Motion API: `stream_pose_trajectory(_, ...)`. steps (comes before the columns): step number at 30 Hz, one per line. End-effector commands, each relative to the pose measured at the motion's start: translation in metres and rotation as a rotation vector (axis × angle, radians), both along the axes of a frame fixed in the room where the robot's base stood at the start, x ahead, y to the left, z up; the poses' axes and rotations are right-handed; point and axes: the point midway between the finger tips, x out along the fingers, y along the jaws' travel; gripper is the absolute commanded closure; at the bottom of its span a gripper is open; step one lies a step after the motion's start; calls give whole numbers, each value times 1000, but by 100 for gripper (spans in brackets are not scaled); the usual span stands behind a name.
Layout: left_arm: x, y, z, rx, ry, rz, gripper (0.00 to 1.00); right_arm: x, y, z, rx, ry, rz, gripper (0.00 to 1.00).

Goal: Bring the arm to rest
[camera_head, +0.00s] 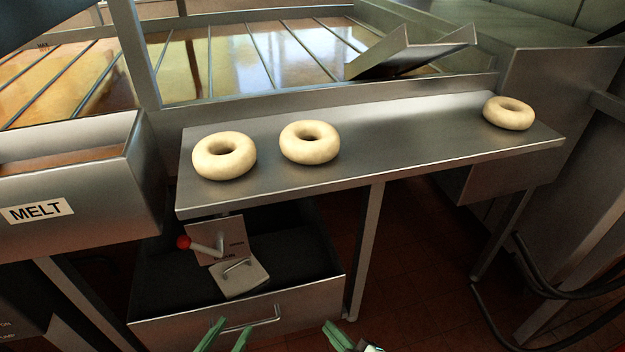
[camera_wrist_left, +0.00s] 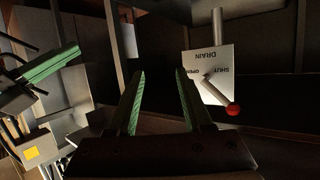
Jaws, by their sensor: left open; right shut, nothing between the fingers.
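My left gripper (camera_head: 226,332) is at the bottom of the head view, in front of the open drawer. Its two green fingers (camera_wrist_left: 163,85) stand apart in the left wrist view, with nothing between them. My right gripper (camera_head: 338,335) is at the bottom edge, to the right of the left one, shut and empty. It also shows at the left of the left wrist view (camera_wrist_left: 48,68). A drain lever with a red knob (camera_head: 184,242) sits on a plate under the shelf. In the left wrist view the knob (camera_wrist_left: 233,110) is right of my fingers, apart from them.
Three pale rings (camera_head: 224,156) lie on a steel shelf (camera_head: 400,140). A drawer (camera_head: 235,310) with a handle stands open below it. A bin marked MELT (camera_head: 70,190) is at left. A glaze basin (camera_head: 270,60) is behind. Dark hoses (camera_head: 540,290) hang at right.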

Motion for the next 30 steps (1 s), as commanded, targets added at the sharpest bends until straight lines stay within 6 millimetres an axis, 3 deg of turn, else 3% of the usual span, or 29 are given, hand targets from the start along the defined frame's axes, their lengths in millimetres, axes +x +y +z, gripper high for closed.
stream_pose_trajectory(3,0,0,0,0,0,0,50,-12,-37,24,253,84,-208,100)
stream_pose_trajectory(10,0,0,0,0,0,0,50,-35,-108,63,624,162,-513,100)
stream_pose_trajectory(12,-3,2,14,1,29,6,50,-36,-108,77,625,187,-525,100)
stream_pose_trajectory(20,-19,8,32,4,146,28,50,-51,-113,94,589,290,-580,100)
stream_pose_trajectory(30,-55,18,59,6,336,66,50,-87,-123,121,538,458,-672,100)
